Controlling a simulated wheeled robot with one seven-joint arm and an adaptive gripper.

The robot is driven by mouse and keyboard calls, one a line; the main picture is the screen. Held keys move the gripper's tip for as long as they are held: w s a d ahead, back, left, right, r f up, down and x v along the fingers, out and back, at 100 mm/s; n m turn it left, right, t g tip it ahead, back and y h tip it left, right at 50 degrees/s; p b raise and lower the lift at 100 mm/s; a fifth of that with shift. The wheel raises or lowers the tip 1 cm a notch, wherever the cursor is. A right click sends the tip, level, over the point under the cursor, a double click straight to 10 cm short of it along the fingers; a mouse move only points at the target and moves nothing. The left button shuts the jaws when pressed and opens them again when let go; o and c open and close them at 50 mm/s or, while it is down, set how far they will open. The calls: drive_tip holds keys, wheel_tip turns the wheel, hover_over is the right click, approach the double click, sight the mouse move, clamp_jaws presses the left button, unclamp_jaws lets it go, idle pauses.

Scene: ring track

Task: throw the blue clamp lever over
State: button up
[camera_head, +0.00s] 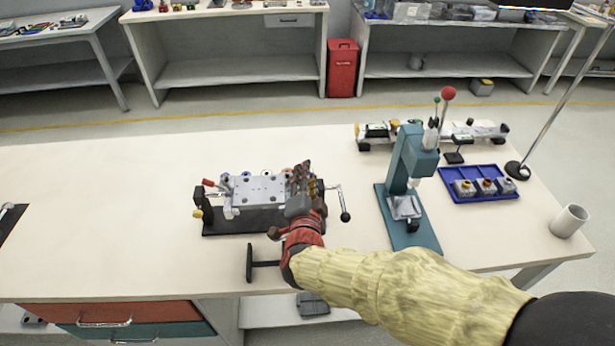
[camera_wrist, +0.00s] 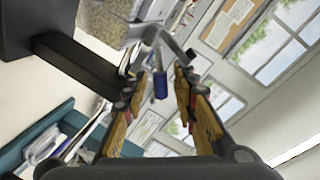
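The blue clamp lever shows in the wrist view as a short blue cylindrical grip (camera_wrist: 160,85) on a grey metal arm. It appears between the tips of my gripper (camera_wrist: 160,79), with gaps visible on both sides. The two fingers stand apart, and I see no contact; the depth between them and the grip is hard to judge. In the head view my gripper (camera_head: 303,181) is at the right end of the grey clamping fixture (camera_head: 257,190) and hides that end. I cannot clearly pick out the blue grip there.
The fixture has a red-tipped lever (camera_head: 208,183) at left and a crank with a black knob (camera_head: 345,216) at right. A teal press (camera_head: 408,170) stands further right, with a blue tray (camera_head: 479,184) beyond it. The table's left side is mostly clear.

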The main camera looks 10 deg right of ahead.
drive_tip(key=v, duration=0.8)
idle(0.4)
wheel_tip(320, 180, up, 10)
drive_tip(key=a+n+g+y+p, duration=0.3)
drive_tip(key=n+y+p, duration=0.1)
drive_tip(key=n+y, duration=0.25)
drive_tip(key=s+d+r+n+g+h+p, duration=0.1)
drive_tip(key=s+d+n+g+h+p, duration=0.2)
drive_tip(key=s+d, duration=1.3)
drive_tip(key=s+n+g+h, duration=0.1)
drive_tip(key=s+n+g, duration=0.1)
drive_tip(key=n+g, duration=0.1)
drive_tip(key=shift+d+r+g, duration=0.2)
drive_tip(key=shift+r+g, duration=0.1)
drive_tip(key=shift+g, duration=0.4)
